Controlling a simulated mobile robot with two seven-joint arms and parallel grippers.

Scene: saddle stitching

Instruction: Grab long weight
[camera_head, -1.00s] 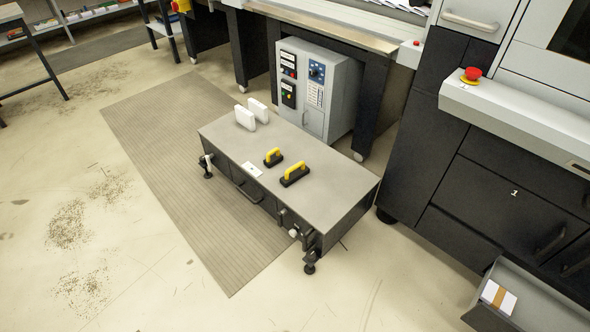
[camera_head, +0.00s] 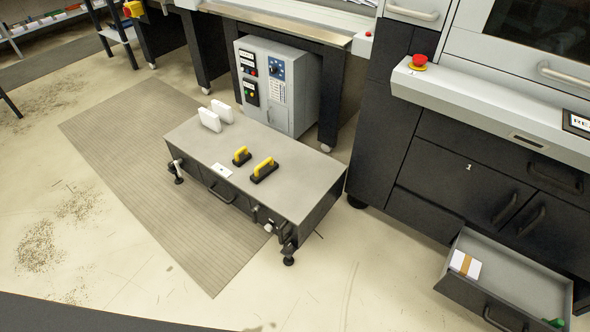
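Two black weights with yellow handles lie on the grey top of a low table (camera_head: 290,195). The longer weight (camera_head: 264,170) is nearer the right end of the tabletop. The shorter weight (camera_head: 242,155) lies just to its upper left. Both are apart from each other and nothing touches them. Neither of my grippers shows in the view.
Two white blocks (camera_head: 209,121) stand at the table's far left end. A white card (camera_head: 222,171) lies near its front edge. A grey control cabinet (camera_head: 277,85) is behind. An open drawer (camera_head: 515,275) juts out at lower right. The floor mat (camera_head: 130,180) is clear.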

